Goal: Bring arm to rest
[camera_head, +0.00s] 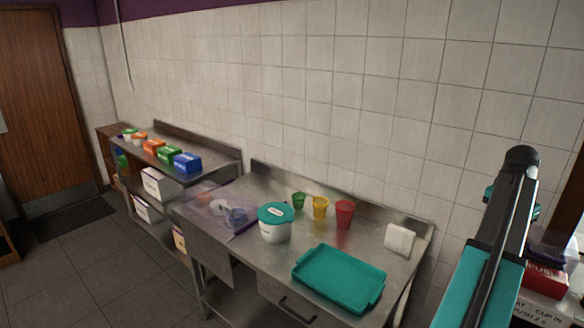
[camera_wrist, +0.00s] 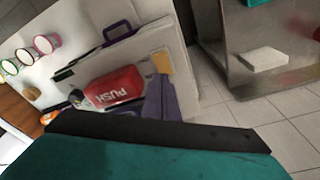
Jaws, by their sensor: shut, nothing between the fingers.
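My arm (camera_head: 497,240), teal and black, stands raised at the right edge in the head view, clear of the steel worktable (camera_head: 270,262). The teal and black end of my gripper (camera_wrist: 158,136) fills the bottom of the wrist view. It is shut and empty. Its fingertips are hard to make out separately.
A teal tray (camera_head: 340,277), a white tub with a teal lid (camera_head: 276,222) and green (camera_head: 298,200), yellow (camera_head: 320,207) and red cups (camera_head: 344,213) stand on the worktable. A red dispenser marked PUSH (camera_wrist: 110,88) is close by my arm. Open floor (camera_head: 90,270) lies at left.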

